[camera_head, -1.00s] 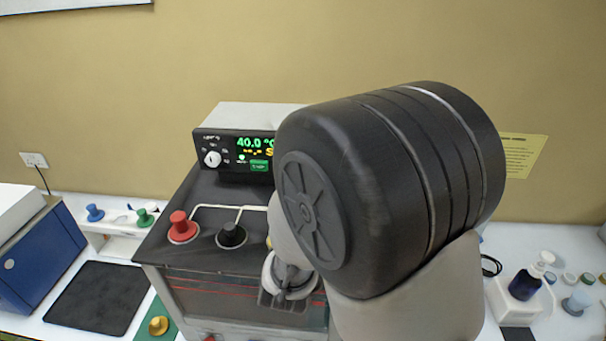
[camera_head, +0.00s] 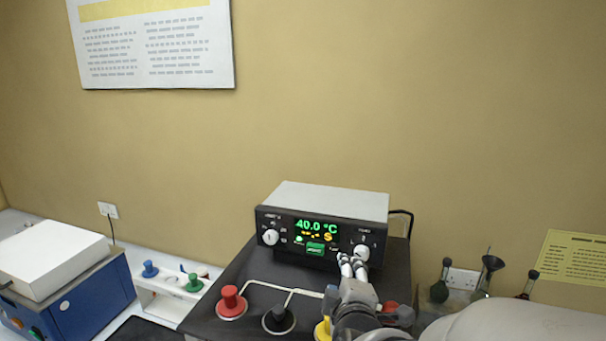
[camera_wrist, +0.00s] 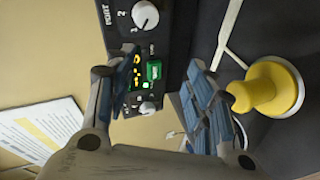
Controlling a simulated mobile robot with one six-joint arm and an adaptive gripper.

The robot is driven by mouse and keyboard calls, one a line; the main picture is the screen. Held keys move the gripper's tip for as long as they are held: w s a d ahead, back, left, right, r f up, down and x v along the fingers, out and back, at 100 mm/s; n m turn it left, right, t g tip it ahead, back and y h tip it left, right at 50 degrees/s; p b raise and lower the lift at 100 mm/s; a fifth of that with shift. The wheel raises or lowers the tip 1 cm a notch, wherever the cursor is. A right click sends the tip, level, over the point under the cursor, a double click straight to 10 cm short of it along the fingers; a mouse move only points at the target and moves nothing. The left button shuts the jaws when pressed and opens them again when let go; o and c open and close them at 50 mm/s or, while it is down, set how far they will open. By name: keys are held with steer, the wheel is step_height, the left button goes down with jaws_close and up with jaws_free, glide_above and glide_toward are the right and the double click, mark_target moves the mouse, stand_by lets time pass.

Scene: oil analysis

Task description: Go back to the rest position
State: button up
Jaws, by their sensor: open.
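My gripper (camera_head: 352,268) is in front of the control box (camera_head: 330,203) of the dark-topped bath, near its right knob (camera_head: 361,252). In the wrist view my gripper (camera_wrist: 168,85) has its two fingers apart with nothing between them. The control box face with its green button (camera_wrist: 153,71) shows beyond the gap. A yellow knobbed plug (camera_wrist: 268,90) stands on the bath top beside one finger, apart from it. In the head view this yellow plug (camera_head: 322,330) is partly hidden by my wrist. The display reads 40.0 °C.
A white rack (camera_head: 160,305) with blue and green plugs and a blue instrument (camera_head: 80,300) are at left. Dark flasks (camera_head: 440,288) stand at right.

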steer(key=s+d+r+m+g+y, duration=0.15)
steer(key=s+m+g, duration=0.25)
steer(key=s+m, duration=0.55)
steer(key=s+d+m+g+h, duration=0.1)
steer(key=s+d+m+g, duration=0.25)
steer(key=s, duration=1.15)
steer(key=s+f+g+b, duration=0.1)
steer(key=f+b, duration=0.9)
steer(key=f, duration=0.1)
steer(key=s+f+m+g+b, duration=0.1)
steer(key=s+f+b, duration=0.1)
steer(key=f+b, duration=0.8)
step_height(320, 180, down, 2)
steer(key=shift+s+f, duration=0.2)
steer(key=shift+s, duration=0.1)
steer(key=shift+c, duration=0.3)
